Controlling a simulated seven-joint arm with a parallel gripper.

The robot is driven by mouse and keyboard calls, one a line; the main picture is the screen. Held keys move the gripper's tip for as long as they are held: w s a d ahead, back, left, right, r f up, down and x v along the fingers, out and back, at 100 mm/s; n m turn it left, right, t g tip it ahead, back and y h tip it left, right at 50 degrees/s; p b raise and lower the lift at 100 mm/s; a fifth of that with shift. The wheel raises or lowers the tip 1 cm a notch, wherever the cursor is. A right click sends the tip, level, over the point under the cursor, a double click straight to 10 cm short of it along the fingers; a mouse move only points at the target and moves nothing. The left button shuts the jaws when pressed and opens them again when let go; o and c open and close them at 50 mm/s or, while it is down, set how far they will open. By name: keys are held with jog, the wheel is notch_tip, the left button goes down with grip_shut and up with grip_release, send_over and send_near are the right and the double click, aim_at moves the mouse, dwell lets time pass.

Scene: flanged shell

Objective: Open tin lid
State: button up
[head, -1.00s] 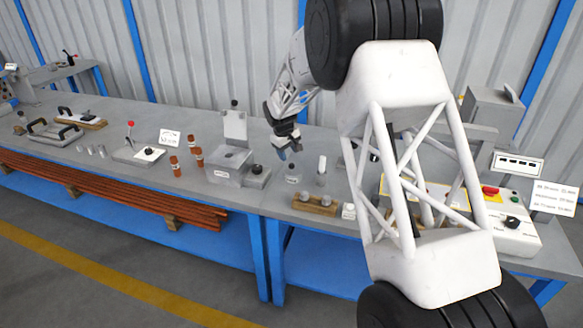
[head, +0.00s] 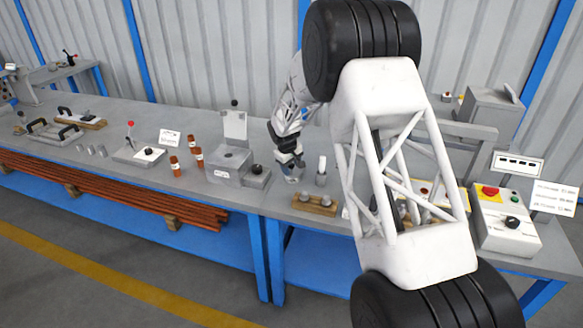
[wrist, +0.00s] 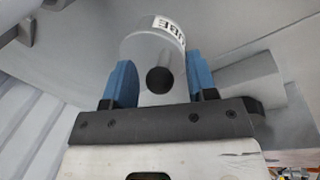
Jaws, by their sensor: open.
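The tin is a grey cylinder with a white label reading "UBE" in the wrist view (wrist: 145,45). A round black knob (wrist: 160,80) shows on its lid, facing the camera. My gripper (wrist: 160,64) is open, with one blue finger on each side of the knob and tin top. Whether the fingers touch the tin cannot be told. In the head view my gripper (head: 290,162) is low over the bench, right above the tin (head: 293,178), which it partly hides.
A grey box with a knob (head: 230,165) stands close to the left of the gripper. A white-topped cylinder (head: 321,172) stands close on the right, and a wooden block with pegs (head: 314,205) lies in front. Orange-brown bottles (head: 196,157) stand farther left.

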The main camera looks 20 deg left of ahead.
jog(key=shift+f, duration=0.15)
grip_shut()
jog(key=shift+w, duration=0.15)
dwell(0.5)
jog(key=shift+w+r+g, duration=0.3)
jog(key=shift+r+g, duration=0.1)
jog(key=shift+g, duration=0.3)
jog(key=shift+w+r+g, duration=0.25)
jog(key=shift+r+g, duration=0.15)
jog(key=shift+g, duration=0.3)
jog(key=g, duration=0.1)
jog(key=w+r+g, duration=0.1)
jog(key=g, duration=0.1)
jog(key=shift+w+r, duration=0.1)
jog(key=shift+w, duration=0.2)
jog(key=w+g, duration=0.1)
jog(key=g, duration=0.1)
jog(key=shift+w+r+n+g, duration=0.3)
jog(key=shift+w+r+g, duration=0.05)
jog(key=shift+w+g, duration=0.05)
jog(key=shift+w+r+g, duration=0.2)
jog(key=shift+w+g, duration=0.8)
jog(key=shift+g, duration=0.6)
